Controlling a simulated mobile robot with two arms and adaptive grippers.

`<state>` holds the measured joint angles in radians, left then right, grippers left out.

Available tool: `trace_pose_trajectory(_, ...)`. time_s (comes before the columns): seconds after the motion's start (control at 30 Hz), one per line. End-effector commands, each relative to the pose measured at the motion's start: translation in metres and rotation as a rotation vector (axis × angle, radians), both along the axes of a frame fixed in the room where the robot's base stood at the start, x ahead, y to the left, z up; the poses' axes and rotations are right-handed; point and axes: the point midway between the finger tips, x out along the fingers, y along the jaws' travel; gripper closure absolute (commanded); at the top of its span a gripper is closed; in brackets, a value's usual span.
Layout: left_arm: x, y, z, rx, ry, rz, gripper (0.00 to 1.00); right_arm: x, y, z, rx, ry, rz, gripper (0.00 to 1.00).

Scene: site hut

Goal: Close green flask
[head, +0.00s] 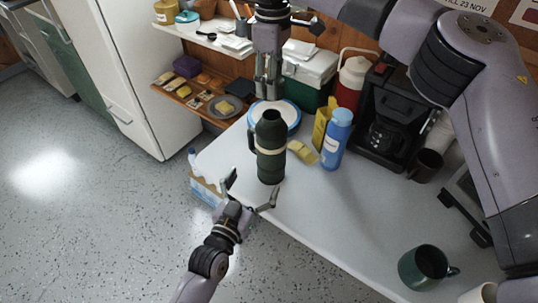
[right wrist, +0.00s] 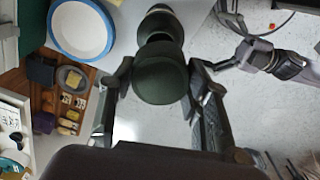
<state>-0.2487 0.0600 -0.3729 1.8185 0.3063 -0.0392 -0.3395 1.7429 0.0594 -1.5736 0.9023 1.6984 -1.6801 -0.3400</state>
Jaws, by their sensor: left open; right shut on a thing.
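I cannot tell whether the lid touches the flask's neck. My left gripper (head: 252,196) is open and empty, at the table edge just below the flask in the head view.
A blue-rimmed plate (head: 291,112) lies behind the flask. A blue bottle (head: 336,139), a yellow box (head: 321,127) and a yellow sponge-like piece (head: 302,152) are close on the right. A coffee maker (head: 386,125) stands further right. A green mug (head: 424,267) stands nearer, with clear table between.

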Motion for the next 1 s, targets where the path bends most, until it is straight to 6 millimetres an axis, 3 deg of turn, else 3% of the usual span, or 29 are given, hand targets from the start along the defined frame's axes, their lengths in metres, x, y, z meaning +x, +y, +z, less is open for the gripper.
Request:
trace_pose_trajectory(0.57, 0.009, -0.003, 0.006, -0.015, -0.043, 0.011, 0.10, 0.000, 0.000, 0.000, 0.000, 0.000, 0.001, 0.80)
trace_pose_trajectory(1.0, 0.079, -0.031, 0.006, -0.014, -0.042, 0.010, 0.10, 0.000, 0.000, 0.000, 0.000, 0.000, 0.001, 0.80)
